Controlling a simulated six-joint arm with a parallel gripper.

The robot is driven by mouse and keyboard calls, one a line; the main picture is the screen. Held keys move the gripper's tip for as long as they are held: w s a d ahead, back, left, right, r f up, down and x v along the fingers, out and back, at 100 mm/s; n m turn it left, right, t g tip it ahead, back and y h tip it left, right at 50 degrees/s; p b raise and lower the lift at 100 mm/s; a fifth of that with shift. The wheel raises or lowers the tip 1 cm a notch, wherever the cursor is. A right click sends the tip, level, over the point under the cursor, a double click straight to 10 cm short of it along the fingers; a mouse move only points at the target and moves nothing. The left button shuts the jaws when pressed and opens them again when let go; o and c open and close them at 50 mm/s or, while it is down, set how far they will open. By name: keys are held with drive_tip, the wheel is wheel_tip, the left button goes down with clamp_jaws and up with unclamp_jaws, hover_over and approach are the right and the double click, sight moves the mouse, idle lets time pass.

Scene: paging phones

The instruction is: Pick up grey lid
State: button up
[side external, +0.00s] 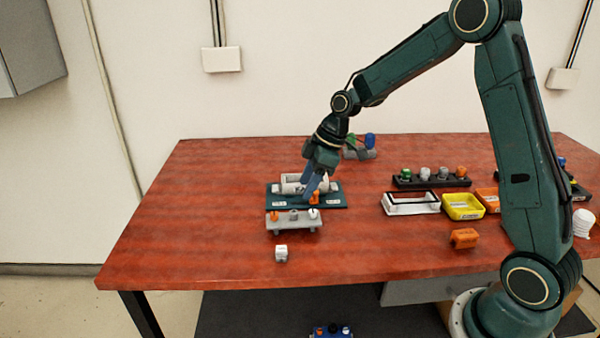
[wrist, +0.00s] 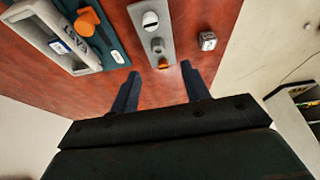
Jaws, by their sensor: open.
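A small grey lid (side external: 293,215) sits in the middle of a light grey rack (side external: 284,227), between an orange piece (side external: 274,215) and a white piece (side external: 314,213). In the wrist view the grey lid (wrist: 157,45) shows ahead of my fingertips, with the orange piece (wrist: 163,64) nearest to them and the white piece (wrist: 150,20) farthest. My gripper (side external: 308,196) is open and empty, above the teal board and near the rack. In the wrist view its two fingers (wrist: 160,71) are apart, pointing toward the rack's near end.
A teal board (side external: 330,206) with a light grey handset-like part and an orange piece stands behind the rack. A small white cube (side external: 281,253) lies in front. A black rack (side external: 405,183) of coloured caps, a yellow tray (side external: 463,212) and an orange block (side external: 464,238) are at right.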

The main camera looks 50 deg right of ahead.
sight(294, 211)
drive_tip(key=shift+x, duration=1.7)
drive_tip(key=shift+x, duration=2.6)
drive_tip(key=shift+d, duration=0.1)
clamp_jaws()
drive_tip(key=shift+r, duration=0.15)
wheel_tip(294, 211, up, 20)
